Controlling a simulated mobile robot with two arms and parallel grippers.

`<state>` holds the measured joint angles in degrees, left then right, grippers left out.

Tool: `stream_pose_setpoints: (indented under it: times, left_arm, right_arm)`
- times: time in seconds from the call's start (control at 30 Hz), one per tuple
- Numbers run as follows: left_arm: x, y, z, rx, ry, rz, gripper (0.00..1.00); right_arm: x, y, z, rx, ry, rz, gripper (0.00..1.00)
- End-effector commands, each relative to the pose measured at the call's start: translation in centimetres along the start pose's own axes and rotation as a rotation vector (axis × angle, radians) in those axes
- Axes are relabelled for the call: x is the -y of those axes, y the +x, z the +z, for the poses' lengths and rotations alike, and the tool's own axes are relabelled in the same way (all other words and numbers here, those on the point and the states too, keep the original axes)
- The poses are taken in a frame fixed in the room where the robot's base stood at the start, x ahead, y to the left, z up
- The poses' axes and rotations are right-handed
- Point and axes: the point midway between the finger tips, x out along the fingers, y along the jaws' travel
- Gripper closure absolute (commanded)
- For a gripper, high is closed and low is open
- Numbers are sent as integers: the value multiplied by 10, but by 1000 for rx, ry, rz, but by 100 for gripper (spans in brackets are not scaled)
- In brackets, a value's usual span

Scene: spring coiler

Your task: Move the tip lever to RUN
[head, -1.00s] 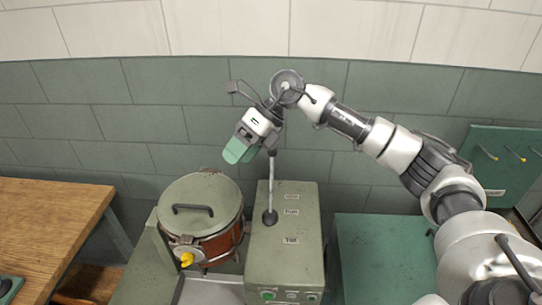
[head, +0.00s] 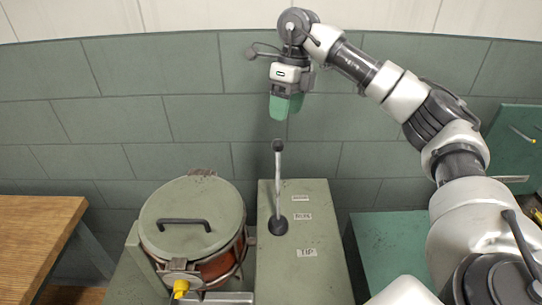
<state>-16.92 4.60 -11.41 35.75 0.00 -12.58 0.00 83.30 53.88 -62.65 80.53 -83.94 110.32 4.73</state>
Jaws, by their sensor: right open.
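The tip lever (head: 278,185) is a grey rod with a dark knob, rising from a dark round pivot on top of the green-grey machine box (head: 305,275). It stands close to upright, leaning very slightly. Several white labels lie to its right on the box top; the nearest one (head: 306,253) seems to read TIP, and the far ones are too small to read surely. My right gripper (head: 286,106), with green fingers pointing down, is open and empty above the lever knob and apart from it. My left gripper is not in view.
A lidded drum (head: 191,217) with a dark handle and a yellow knob (head: 180,288) stands left of the box. A wooden table (head: 35,235) is at far left, a green cabinet (head: 385,250) at right. The tiled wall (head: 130,120) is behind.

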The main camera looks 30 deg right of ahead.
Motion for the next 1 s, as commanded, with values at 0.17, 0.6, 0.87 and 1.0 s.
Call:
stream_pose_setpoints:
  times: [0.17, 0.6, 0.87, 1.0]
  left_arm:
    - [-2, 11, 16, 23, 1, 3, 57]
    - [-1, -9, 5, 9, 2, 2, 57]
    - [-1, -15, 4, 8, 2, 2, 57]
    - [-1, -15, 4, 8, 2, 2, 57]
  right_arm:
    - [3, 16, 0, -2, 1, -1, 41]
    - [2, 88, -1, -4, 1, 1, 41]
    - [2, 116, 0, -2, 0, 1, 41]
    - [2, 120, 0, 0, 0, 0, 41]
